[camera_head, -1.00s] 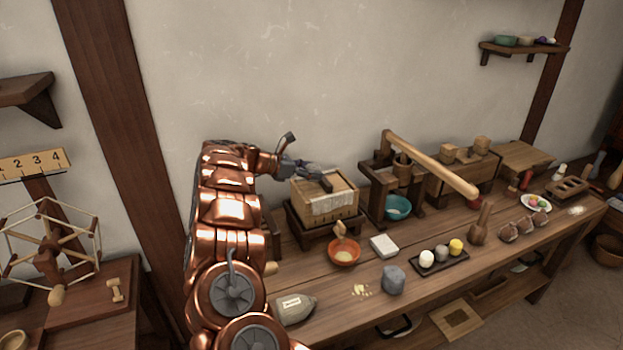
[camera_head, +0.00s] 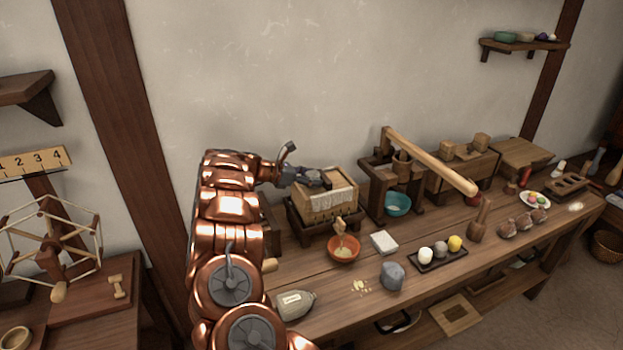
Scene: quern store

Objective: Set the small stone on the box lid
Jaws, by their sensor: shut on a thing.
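The wooden box (camera_head: 343,205) stands on a dark stand at the back of the bench, with pale cloth at its front. Its lid (camera_head: 341,178) is light wood with a dark piece on top. My gripper (camera_head: 319,180) is at the lid's left part, low over it, reached from the left. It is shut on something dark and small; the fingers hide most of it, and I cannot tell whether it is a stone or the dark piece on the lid. A grey stone (camera_head: 392,277) sits on the bench near the front edge, apart from my gripper.
An orange bowl (camera_head: 344,250), a white block (camera_head: 384,243) and a dark tray (camera_head: 428,264) with small rounded pieces stand in front of the box. A lever press (camera_head: 430,163) with a teal bowl (camera_head: 397,205) is close on the right. A grey labelled sack (camera_head: 294,304) lies front left.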

